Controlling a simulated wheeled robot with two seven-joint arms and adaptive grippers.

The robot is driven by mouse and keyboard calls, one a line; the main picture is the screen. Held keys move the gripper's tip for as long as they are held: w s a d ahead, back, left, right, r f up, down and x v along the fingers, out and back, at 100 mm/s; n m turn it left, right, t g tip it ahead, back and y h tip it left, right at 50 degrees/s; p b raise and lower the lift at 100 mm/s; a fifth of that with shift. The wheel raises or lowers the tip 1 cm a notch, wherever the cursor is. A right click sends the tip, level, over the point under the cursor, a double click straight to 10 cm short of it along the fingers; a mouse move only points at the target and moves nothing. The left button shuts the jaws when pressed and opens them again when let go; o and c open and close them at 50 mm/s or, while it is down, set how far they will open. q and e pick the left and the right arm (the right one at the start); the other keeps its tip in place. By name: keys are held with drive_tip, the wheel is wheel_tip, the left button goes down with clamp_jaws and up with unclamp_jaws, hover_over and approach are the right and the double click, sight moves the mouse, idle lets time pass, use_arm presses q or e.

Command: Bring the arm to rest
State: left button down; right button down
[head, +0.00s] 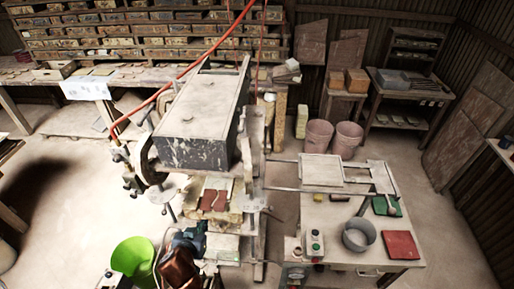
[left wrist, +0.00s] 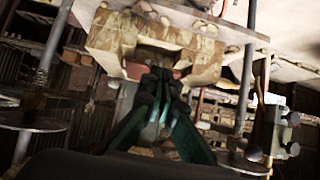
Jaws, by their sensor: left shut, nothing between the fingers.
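My left gripper (head: 200,232) is low in the middle of the head view, in front of the tile press (head: 205,115). It is small and partly hidden there by my own arm. In the left wrist view its dark green fingers (left wrist: 162,80) come together at the tips, shut and empty. Behind the tips is a pale, patchy block of the press (left wrist: 200,55) with a dark opening; I cannot tell whether they touch it. A dark red tile (head: 213,200) lies in the press's lower part. My right gripper does not show.
A table (head: 345,210) right of the press holds a red square (head: 400,245), a green square (head: 385,206) and a round grey bowl (head: 358,235). A bright green bucket (head: 132,256) stands at lower left. Pink buckets (head: 317,138) stand behind. The floor at left is partly clear.

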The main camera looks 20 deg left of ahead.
use_arm(q)
drive_tip(key=s+f+m+g+h, duration=0.1)
drive_tip(key=s+f+m+g, duration=0.4)
drive_tip(key=s+f, duration=1.15)
wheel_tip(320, 180, down, 41)
drive_tip(key=s+d+n+g+h+b, duration=0.1)
drive_tip(key=s+n+g+b, duration=0.15)
drive_tip(key=b, duration=0.85)
drive_tip(key=s+f+g+b, duration=0.1)
drive_tip(key=s+f+b, duration=0.3)
drive_tip(key=s+f, duration=0.6)
drive_tip(key=s+f+m+g+b, duration=0.1)
drive_tip(key=s+f+b, duration=0.4)
drive_tip(key=s+f, duration=0.5)
wheel_tip(320, 180, down, 6)
drive_tip(key=shift+d+f, duration=0.15)
drive_tip(key=shift+f, duration=0.1)
